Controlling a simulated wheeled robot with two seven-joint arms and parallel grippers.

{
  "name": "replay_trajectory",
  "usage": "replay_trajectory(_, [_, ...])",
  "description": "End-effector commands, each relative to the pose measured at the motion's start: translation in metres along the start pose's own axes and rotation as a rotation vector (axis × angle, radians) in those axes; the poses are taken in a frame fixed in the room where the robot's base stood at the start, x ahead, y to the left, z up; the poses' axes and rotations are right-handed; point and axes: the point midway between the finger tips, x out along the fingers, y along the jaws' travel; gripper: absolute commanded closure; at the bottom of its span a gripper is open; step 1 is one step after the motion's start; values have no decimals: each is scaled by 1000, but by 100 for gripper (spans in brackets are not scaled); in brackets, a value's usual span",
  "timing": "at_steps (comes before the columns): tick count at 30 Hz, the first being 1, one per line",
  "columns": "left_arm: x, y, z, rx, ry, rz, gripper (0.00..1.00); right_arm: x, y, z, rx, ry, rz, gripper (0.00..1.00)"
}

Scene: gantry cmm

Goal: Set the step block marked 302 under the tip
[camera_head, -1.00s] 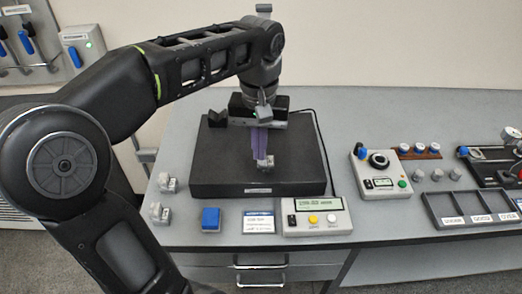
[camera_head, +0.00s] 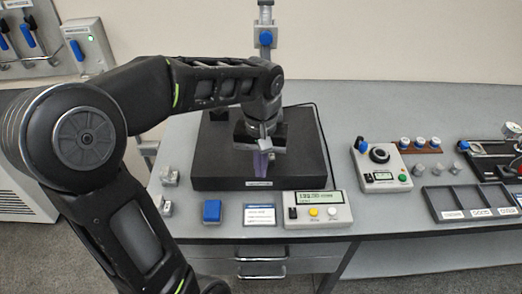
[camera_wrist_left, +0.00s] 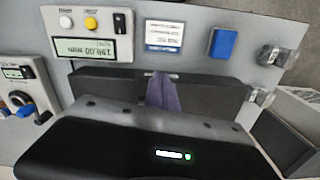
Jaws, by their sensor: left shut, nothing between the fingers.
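Two small grey metal step blocks, one farther back (camera_head: 169,177) and one nearer (camera_head: 165,206), stand on the bench left of the black plate (camera_head: 215,178). They also show in the left wrist view (camera_wrist_left: 268,55) (camera_wrist_left: 262,96). Their markings are too small to read. My left gripper (camera_head: 262,168), with purple fingers, is low over the plate's front middle. It is shut and holds nothing. In the left wrist view its fingers (camera_wrist_left: 163,100) point towards the plate's front edge. The gauge's tip is hidden behind my arm. My right gripper is not in view.
A gauge column with a blue knob (camera_head: 266,38) rises behind my arm. A blue block (camera_head: 212,211), a card (camera_head: 259,215) and a readout box (camera_head: 317,210) line the bench front. A control box (camera_head: 381,168) and a divided tray (camera_head: 468,203) stand right.

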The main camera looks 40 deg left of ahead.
Motion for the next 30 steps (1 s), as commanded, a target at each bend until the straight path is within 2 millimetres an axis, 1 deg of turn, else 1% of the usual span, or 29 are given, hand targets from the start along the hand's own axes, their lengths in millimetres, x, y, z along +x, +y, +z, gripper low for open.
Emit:
replay_trajectory(1, [10, -1, 1, 0, -5, -2, 100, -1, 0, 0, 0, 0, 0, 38])
replay_trajectory(2, [16, 0, 1, 1, -5, -1, 100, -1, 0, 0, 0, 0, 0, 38])
replay_trajectory(3, [13, 0, -7, -1, -2, 1, 100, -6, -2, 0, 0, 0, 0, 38])
replay_trajectory(6, [13, 0, -23, -2, -2, 0, 100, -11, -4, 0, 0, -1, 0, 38])
replay_trajectory(9, [13, 0, -33, -1, -1, 0, 100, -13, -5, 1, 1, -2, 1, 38])
replay_trajectory(14, [14, 0, -40, 0, 0, 0, 100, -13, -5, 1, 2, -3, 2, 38])
replay_trajectory(23, [14, 0, -41, 0, 1, 0, 100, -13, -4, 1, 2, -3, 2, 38])
replay_trajectory(26, [13, 0, -50, 0, -1, 1, 100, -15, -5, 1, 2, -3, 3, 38])
replay_trajectory(30, [13, 0, -70, -1, 0, 1, 100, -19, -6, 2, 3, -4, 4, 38])
